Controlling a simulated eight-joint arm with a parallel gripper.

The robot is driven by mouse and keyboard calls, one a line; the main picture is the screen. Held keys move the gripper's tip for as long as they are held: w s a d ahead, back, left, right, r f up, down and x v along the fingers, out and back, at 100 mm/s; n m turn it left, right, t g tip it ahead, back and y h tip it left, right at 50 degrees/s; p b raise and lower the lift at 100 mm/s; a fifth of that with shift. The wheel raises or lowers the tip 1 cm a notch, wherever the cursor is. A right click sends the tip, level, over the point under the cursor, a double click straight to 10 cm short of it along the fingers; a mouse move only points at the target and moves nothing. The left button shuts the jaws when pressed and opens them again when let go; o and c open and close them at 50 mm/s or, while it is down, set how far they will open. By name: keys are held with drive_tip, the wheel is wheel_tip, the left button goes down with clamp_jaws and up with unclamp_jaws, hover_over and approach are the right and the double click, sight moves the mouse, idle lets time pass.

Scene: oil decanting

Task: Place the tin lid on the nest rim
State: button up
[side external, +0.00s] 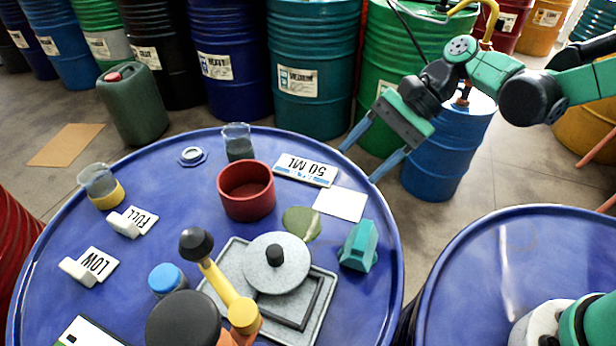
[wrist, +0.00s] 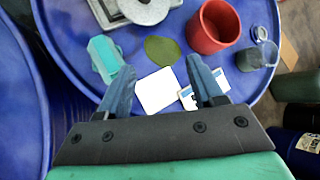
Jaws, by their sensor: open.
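The tin lid (side external: 277,262) is a round, speckled grey disc with a black knob. It lies over the back part of a shallow grey tray (side external: 328,290) on the blue drum top. A dark square rim (side external: 305,313), perhaps the nest rim, shows in the tray in front of the lid and is partly covered by it. I cannot tell whether the lid touches that rim. In the wrist view the lid (wrist: 146,10) is cut off at the top edge. My gripper (side external: 358,164) is open and empty above the drum's back right edge, apart from the lid; its fingers also show in the wrist view (wrist: 160,66).
A yellow and black lever device (side external: 228,290) stands at the tray's front left. A teal block (side external: 358,247), a green patch (side external: 301,223), a white card (side external: 341,204), a red cup (side external: 246,191) and a glass beaker (side external: 238,143) stand or lie around. Open space lies above the drum's right side.

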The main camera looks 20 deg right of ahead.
drive_tip(key=s+d+r+n+t+h, duration=0.1)
drive_tip(key=s+d+n+t+h, duration=0.1)
drive_tip(key=d+n+t+h, duration=0.1)
drive_tip(key=s+d+r+n+t+h, duration=0.2)
drive_tip(key=s+d+n+t+h, duration=0.1)
drive_tip(key=d+n+h, duration=0.3)
drive_tip(key=d+n+t, duration=0.1)
drive_tip(key=d+n, duration=0.1)
drive_tip(key=d, duration=0.1)
drive_tip(key=shift+s, duration=0.35)
